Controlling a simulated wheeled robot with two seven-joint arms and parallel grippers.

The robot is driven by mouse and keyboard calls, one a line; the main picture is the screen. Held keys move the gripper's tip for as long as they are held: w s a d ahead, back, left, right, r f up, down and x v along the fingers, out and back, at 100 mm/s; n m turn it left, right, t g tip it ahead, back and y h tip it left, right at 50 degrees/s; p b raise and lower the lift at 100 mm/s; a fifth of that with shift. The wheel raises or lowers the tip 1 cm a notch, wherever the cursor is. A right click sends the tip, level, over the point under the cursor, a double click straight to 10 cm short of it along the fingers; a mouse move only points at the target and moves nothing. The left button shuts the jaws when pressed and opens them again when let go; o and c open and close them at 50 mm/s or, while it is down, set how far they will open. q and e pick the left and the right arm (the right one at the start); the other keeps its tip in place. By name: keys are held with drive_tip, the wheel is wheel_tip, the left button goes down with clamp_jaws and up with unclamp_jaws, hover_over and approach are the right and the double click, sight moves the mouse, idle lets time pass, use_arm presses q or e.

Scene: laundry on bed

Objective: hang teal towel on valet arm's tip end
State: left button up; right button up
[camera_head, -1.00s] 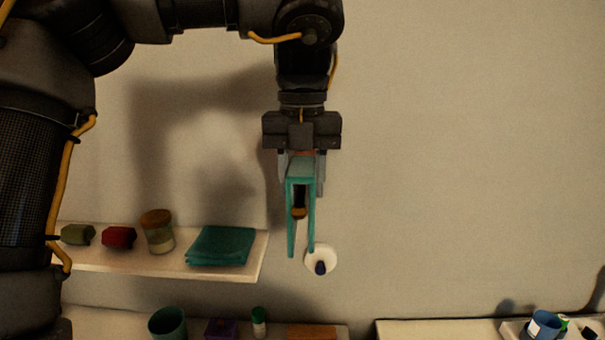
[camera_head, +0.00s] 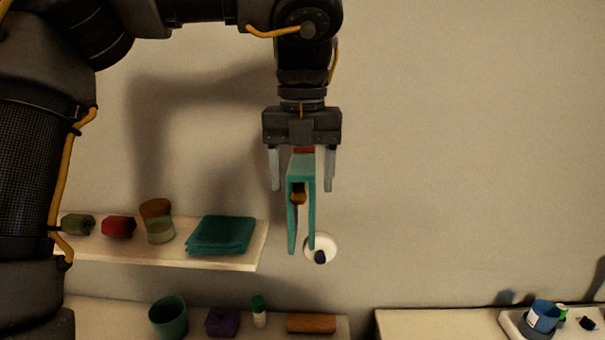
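The teal towel (camera_head: 301,169) hangs folded over the valet arm, with its two sides drooping down. The brown rounded tip of the valet arm (camera_head: 299,197) shows between the two hanging sides. A white round wall mount (camera_head: 328,248) with a dark knob sits behind the towel's lower right end. My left gripper (camera_head: 302,186) points down around the towel's top, its fingers spread wide and clear of the cloth on both sides. My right gripper is not in view.
A wall shelf (camera_head: 180,256) at left holds a folded darker teal cloth (camera_head: 221,235), a jar (camera_head: 157,222), a red item (camera_head: 119,228) and a green item (camera_head: 78,224). Lower surfaces hold a green cup (camera_head: 168,317) and a blue cup (camera_head: 542,316). The right wall area is clear.

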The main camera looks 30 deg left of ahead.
use_arm(q)
wheel_tip(320, 180, up, 10)
drive_tip(key=p, duration=0.5)
drive_tip(key=shift+d+r, duration=0.1)
drive_tip(key=shift+r, duration=0.3)
